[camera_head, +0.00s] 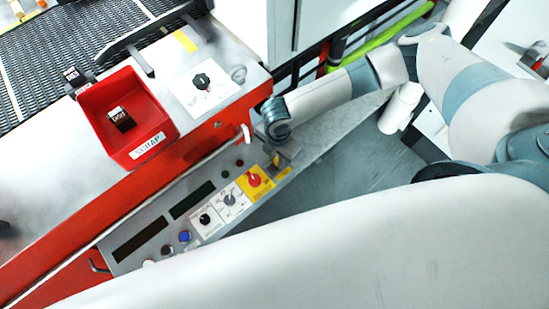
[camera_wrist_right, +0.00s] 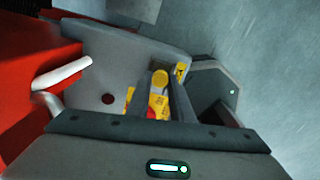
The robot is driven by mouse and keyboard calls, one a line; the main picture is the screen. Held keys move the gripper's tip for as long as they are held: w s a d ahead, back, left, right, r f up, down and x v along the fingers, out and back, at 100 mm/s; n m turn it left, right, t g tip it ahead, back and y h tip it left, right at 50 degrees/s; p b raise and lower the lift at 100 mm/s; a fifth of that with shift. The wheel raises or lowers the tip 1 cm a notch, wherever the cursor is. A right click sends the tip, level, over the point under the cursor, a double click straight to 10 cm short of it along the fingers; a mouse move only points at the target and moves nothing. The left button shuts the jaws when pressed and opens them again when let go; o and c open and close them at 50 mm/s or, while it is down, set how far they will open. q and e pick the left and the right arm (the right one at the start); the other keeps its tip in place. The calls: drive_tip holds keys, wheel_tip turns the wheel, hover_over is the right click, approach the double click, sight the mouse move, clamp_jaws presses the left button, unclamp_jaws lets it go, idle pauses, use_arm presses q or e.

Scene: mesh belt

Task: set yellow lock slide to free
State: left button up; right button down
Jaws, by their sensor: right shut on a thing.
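The yellow lock slide (camera_wrist_right: 160,78) shows as a rounded yellow knob between the two grey fingers of my right gripper (camera_wrist_right: 162,84) in the wrist view. My right gripper (camera_head: 280,158) is shut on it at the right end of the sloping control panel (camera_head: 155,218). In the head view only a small yellow bit of the slide (camera_head: 276,160) shows beside the fingers. The fingers hide most of the slide and its track, so I cannot tell its setting. My left gripper is out of view.
A red rotary switch (camera_head: 254,180) on a yellow plate sits close to the right gripper. Other knobs (camera_head: 230,199), buttons (camera_head: 185,236) and dark displays are further left. A red scrap bin (camera_head: 150,152) stands on the ledge above. A white handle (camera_wrist_right: 62,74) is near the gripper.

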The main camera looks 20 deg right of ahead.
drive_tip(key=c, duration=1.7)
unclamp_jaws()
drive_tip(key=shift+w+d, duration=0.15)
drive_tip(key=shift+d, duration=0.05)
drive_tip(key=shift+o, duration=0.7)
drive_tip(key=shift+d, duration=0.1)
drive_tip(key=shift+r, duration=0.1)
drive_tip(key=shift+r, duration=0.15)
wheel_tip(320, 180, up, 17)
drive_tip(key=b, duration=0.3)
